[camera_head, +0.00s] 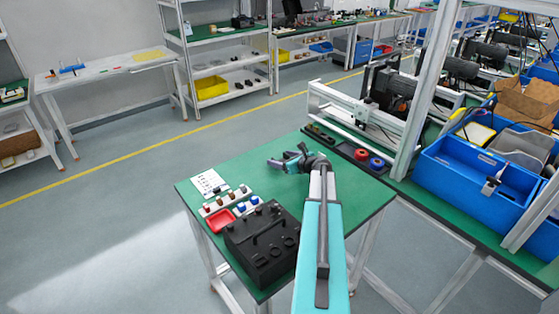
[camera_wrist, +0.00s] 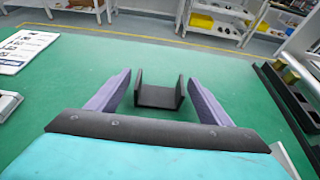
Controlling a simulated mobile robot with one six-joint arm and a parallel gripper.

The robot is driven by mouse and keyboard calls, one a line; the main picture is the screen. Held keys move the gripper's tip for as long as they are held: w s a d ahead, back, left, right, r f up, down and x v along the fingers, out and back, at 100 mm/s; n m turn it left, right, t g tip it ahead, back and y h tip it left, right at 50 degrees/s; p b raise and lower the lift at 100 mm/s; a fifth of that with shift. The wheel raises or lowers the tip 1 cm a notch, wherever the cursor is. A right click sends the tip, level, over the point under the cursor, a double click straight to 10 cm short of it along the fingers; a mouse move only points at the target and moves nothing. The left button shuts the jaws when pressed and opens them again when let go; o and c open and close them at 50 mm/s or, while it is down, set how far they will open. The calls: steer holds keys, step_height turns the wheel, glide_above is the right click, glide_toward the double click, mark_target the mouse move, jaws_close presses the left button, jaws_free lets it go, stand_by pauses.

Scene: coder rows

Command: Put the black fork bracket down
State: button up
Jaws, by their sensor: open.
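The black fork bracket (camera_wrist: 158,97) is a dark U-shaped piece with a flat base and two upright side walls. In the wrist view it stands upright on the green table top (camera_wrist: 235,75), between my fingers. My gripper (camera_wrist: 160,80) is open, with a purple finger on each side of the bracket and a visible gap to each wall. In the head view my gripper (camera_head: 286,158) is low over the far part of the green table. The bracket cannot be clearly told from the gripper there.
A black case (camera_head: 262,243), a red tray (camera_head: 219,221), a rack of small parts (camera_head: 225,200) and a printed sheet (camera_head: 209,183) lie at the table's left. A dark tray with red and blue round parts (camera_head: 368,158) lies at the right. Green surface around the bracket is clear.

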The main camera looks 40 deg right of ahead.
steer(key=b+v, duration=0.2)
steer(key=v, duration=0.9)
steer(key=shift+s+a+r, duration=0.1)
steer(key=shift+o, duration=0.6)
steer(key=shift+w+a+r+n+g+y, duration=0.15)
steer(key=shift+w+r+g+y, duration=0.1)
steer(key=shift+w+g, duration=0.3)
steer(key=shift+w+a+r+n+g+y, duration=0.2)
steer(key=shift+w+r+g+y, duration=0.1)
steer(key=shift+w, duration=0.35)
steer(key=shift+w+a+r+n+g+y, duration=0.15)
steer(key=shift+w+r+g+y, duration=0.1)
steer(key=shift+w+g, duration=0.3)
step_height(320, 180, up, 7)
steer(key=w+d+m+g+p, duration=0.1)
steer(key=g, duration=0.5)
steer(key=shift+w+d+h, duration=0.3)
steer(key=shift+h, duration=0.1)
steer(key=shift+p+x, duration=1.3)
steer(key=shift+x, duration=2.9)
